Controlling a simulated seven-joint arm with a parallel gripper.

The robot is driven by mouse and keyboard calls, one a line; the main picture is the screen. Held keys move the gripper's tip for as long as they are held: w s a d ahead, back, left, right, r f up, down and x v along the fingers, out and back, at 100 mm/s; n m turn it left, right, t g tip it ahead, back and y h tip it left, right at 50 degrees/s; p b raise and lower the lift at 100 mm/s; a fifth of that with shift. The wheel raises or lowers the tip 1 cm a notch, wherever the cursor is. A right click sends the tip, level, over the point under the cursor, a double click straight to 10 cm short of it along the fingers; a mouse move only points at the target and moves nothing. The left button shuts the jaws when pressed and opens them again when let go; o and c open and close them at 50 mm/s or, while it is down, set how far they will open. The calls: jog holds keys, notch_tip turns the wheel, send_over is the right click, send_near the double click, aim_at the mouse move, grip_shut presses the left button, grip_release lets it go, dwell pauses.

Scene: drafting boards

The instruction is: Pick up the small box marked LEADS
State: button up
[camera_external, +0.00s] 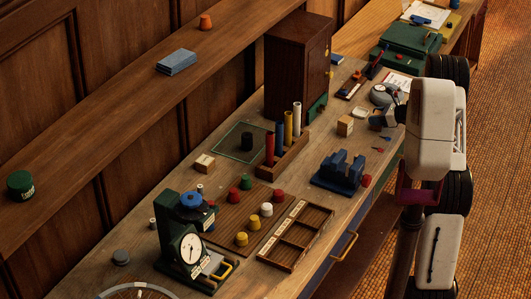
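No lettering can be read at this size, so I cannot tell which box is marked LEADS. A small tan box (345,125) stands on the bench right of the upright coloured tubes. Another small pale box (204,163) with a reddish mark on its side lies left of the tube rack. A smaller whitish block (360,113) lies just behind the tan box. My arm stands at the right, and its end with my gripper (384,118) appears over the bench's right side, apart from the tan box. Its fingers are too small and dark to make out.
A blue block-like fixture (342,172) stands in front of the tan box. A wooden rack (283,157) holds upright tubes. A tall brown cabinet (297,65) stands behind. A dial gauge stand (190,245), peg board (233,221) and divided tray (297,236) fill the near bench.

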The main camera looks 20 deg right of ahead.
aim_at(377, 113)
jog(key=c, duration=0.3)
jog(key=shift+c, duration=0.2)
jog(key=shift+r, duration=0.1)
jog(key=shift+r, duration=0.7)
notch_tip(377, 113, up, 2)
jog(key=shift+r, duration=0.1)
jog(key=s+a, duration=0.1)
jog(key=s, duration=0.4)
jog(key=s+a, duration=0.1)
jog(key=s, duration=0.4)
jog(key=s+a+r, duration=0.1)
jog(key=s, duration=0.4)
jog(key=shift+s+a+r, duration=0.1)
jog(key=shift+s+a, duration=0.05)
jog(key=shift+s, duration=0.2)
